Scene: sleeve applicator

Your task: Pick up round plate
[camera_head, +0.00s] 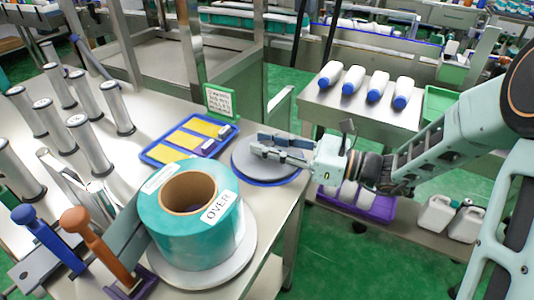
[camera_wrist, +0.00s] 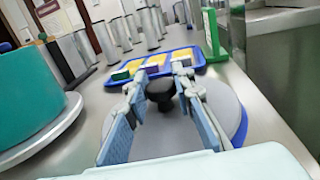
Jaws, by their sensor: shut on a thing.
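The round plate (camera_head: 247,163) is a flat grey disc with a dark blue edge below it, at the right edge of the steel table. In the wrist view the plate (camera_wrist: 215,100) has a black knob (camera_wrist: 161,94) at its centre. My gripper (camera_head: 262,146) is over the plate, coming in from the right. In the wrist view my gripper (camera_wrist: 160,84) has one finger on each side of the knob and is shut on it. I cannot tell whether there is a gap under the plate.
A teal roll (camera_head: 190,218) labelled OVER stands on a light round base to the front left. A blue tray (camera_head: 158,153) with yellow cards and a green sign frame (camera_head: 221,101) are behind. Several metal cylinders (camera_head: 90,145) stand left.

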